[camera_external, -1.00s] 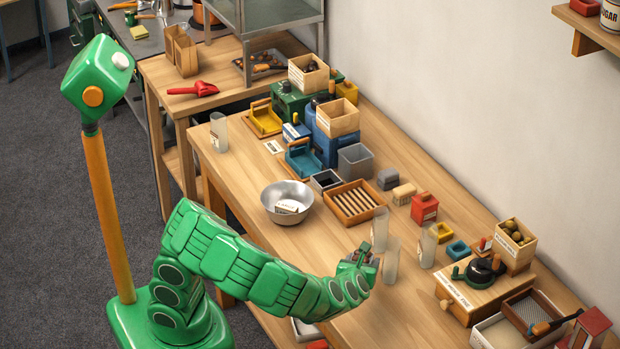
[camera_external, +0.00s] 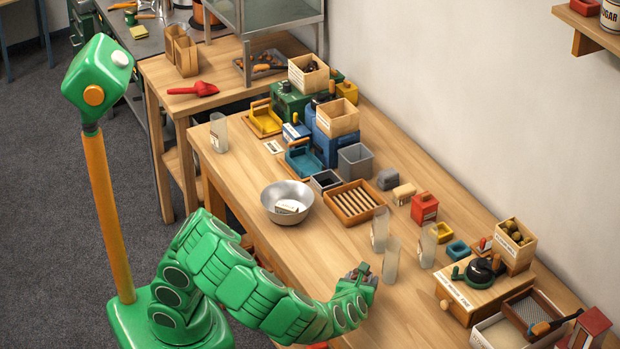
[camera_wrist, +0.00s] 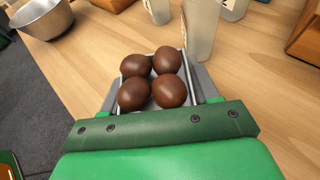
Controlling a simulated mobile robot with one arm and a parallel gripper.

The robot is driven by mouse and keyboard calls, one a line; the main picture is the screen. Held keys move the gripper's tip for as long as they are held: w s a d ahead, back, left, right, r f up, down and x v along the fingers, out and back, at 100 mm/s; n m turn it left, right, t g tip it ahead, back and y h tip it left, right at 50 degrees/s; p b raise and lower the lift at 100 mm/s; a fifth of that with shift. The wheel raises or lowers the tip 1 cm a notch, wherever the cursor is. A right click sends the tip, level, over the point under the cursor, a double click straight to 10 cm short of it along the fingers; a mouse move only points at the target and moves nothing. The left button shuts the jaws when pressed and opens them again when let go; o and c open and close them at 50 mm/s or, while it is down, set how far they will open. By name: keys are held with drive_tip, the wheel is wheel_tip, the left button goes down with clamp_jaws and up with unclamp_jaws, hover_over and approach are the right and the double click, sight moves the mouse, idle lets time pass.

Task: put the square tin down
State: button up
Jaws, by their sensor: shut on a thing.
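My gripper (camera_external: 356,284) is near the front edge of the wooden worktable (camera_external: 420,310), at the near side of the clear cups. In the wrist view, my gripper (camera_wrist: 158,92) is shut on a small square grey metal tin (camera_wrist: 186,68), with a jaw on each side of it. The tin holds several round brown chestnuts (camera_wrist: 167,61) and looks about level. In the external view the tin is small and mostly hidden by the gripper. I cannot tell whether its underside touches the table.
Clear cups (camera_external: 391,262) stand just beyond my gripper, with another cup (camera_external: 428,248) to the right. A metal bowl (camera_external: 287,196) and a slatted wooden tray (camera_external: 355,202) stand farther back. A wooden box with a black-lidded device (camera_external: 482,280) is at the right.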

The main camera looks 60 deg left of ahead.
drive_tip(key=shift+f, duration=0.8)
drive_tip(key=shift+f, duration=0.1)
drive_tip(key=o, duration=1.1)
